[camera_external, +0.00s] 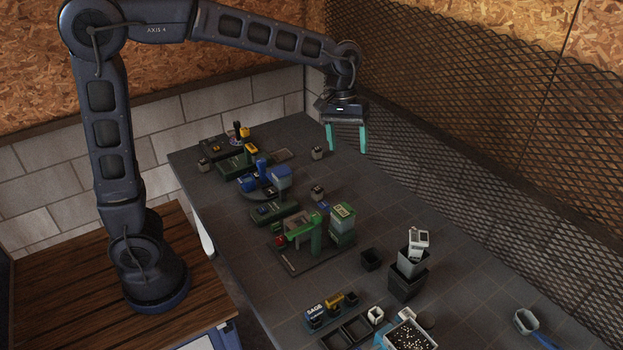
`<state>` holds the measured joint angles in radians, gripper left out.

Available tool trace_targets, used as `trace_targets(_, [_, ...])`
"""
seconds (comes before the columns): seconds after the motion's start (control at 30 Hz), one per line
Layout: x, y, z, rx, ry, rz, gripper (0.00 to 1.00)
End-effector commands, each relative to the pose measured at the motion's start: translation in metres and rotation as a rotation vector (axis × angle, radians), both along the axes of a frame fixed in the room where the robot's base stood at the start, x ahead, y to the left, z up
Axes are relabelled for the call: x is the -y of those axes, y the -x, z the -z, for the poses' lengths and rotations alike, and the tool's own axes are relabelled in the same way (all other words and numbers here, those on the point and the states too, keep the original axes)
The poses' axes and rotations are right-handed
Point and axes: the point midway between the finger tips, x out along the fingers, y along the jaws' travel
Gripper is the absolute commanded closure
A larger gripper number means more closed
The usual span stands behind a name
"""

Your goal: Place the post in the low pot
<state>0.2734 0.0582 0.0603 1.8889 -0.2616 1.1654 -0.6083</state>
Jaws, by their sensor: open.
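My gripper (346,148) is open, with two teal fingers pointing down and nothing between them. It hangs above the far part of the table. A low dark square pot (371,260) stands on the table at centre right and looks empty. Beside it is a taller dark pot (405,288) with a grey pot (411,264) on top of it and a whitish piece (418,239) sticking up from that. I cannot tell for sure which thing is the post.
A green machine (315,235) and blue machine parts (281,178) stand along the table's left side. A dark divided tray (352,331), a box of speckled soil (408,336) and a scoop (527,322) are near the front. A mesh wall borders the right side.

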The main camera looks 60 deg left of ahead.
Motion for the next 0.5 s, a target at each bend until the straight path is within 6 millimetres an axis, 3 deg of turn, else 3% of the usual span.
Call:
trace_targets(0.2, [-0.046,0.059,-0.021,0.105,-0.03,0.077,0.31])
trace_targets(0.5, [-0.097,0.141,-0.029,0.238,-0.098,0.191,0.31])
